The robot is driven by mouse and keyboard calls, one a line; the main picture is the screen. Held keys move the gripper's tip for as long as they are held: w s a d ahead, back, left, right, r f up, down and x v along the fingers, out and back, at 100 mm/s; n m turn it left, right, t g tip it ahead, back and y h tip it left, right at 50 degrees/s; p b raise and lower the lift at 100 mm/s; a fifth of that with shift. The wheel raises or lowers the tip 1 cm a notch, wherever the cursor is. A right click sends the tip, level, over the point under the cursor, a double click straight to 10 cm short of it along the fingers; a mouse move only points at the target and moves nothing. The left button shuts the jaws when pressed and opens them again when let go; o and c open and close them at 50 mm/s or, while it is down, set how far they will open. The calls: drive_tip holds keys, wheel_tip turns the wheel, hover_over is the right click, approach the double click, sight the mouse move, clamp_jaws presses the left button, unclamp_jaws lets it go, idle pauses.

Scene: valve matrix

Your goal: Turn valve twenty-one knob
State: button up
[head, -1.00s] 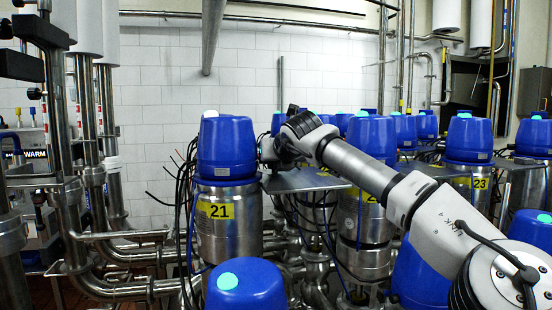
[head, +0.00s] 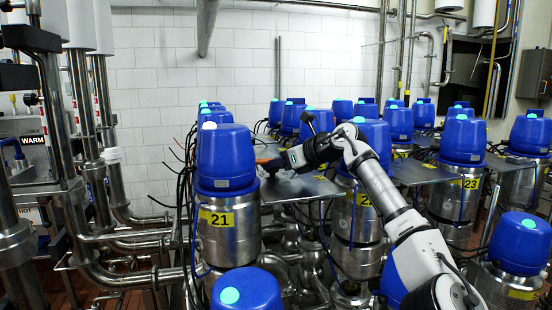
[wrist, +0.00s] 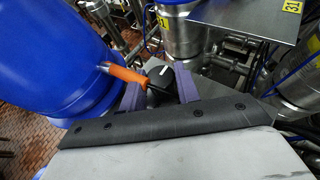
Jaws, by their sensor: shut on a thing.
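Valve twenty-one (head: 228,160) has a blue cap with a white top light and a yellow "21" label (head: 216,219) on its steel body. Its blue cap also fills the left of the wrist view (wrist: 50,60). A black knob (wrist: 160,76) with a white mark sits beside the cap, with an orange handle-like piece (wrist: 125,74) to its left. My gripper (wrist: 161,88) has its two purple fingers on either side of the knob and is shut on it. In the head view my gripper (head: 277,162) is just right of the cap; the knob cannot be made out there.
Steel plates (head: 302,188) lie between the valves. Other blue-capped valves stand behind and to the right, including one labelled 23 (head: 471,183). Another blue cap (head: 246,291) is in front. Pipes (head: 92,170) fill the left side. A white tiled wall (head: 155,85) is behind.

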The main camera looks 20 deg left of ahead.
drive_tip(key=shift+w+r+n+g, duration=0.1)
drive_tip(key=shift+n+g, duration=0.4)
drive_tip(key=shift+g, duration=0.2)
drive_tip(key=shift+n+g, duration=0.3)
drive_tip(key=o, duration=1)
drive_tip(key=v, duration=1.4)
